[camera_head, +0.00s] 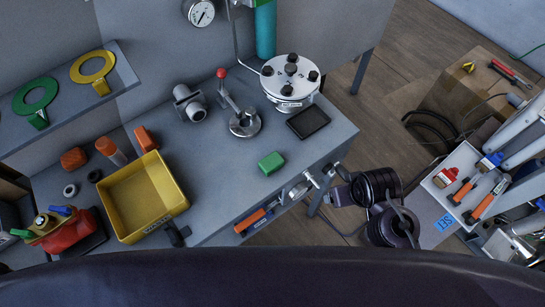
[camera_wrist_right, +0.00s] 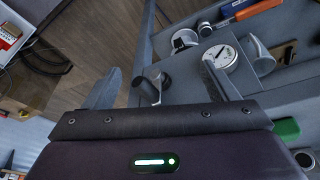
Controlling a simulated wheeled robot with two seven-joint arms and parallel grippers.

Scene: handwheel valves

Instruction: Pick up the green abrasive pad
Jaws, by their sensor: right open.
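The green abrasive pad (camera_head: 271,163) is a small green block lying flat on the grey workbench, near its front edge and left of the small black tray. It also shows at the right edge of the wrist view (camera_wrist_right: 286,130), partly cut off by my gripper housing. My right gripper (camera_wrist_right: 160,72) is open, with its two grey fingers apart and no pad between them. In the head view my right arm is beyond the bench's front edge, to the right of the pad and apart from it. My left gripper is not in view.
A yellow bin (camera_head: 143,197) stands left of the pad. A red-knobbed lever (camera_head: 243,122), a white round flanged unit (camera_head: 290,82) and a black tray (camera_head: 308,122) stand behind it. A gauge (camera_wrist_right: 220,58) and fittings project at the bench front. Bench around the pad is clear.

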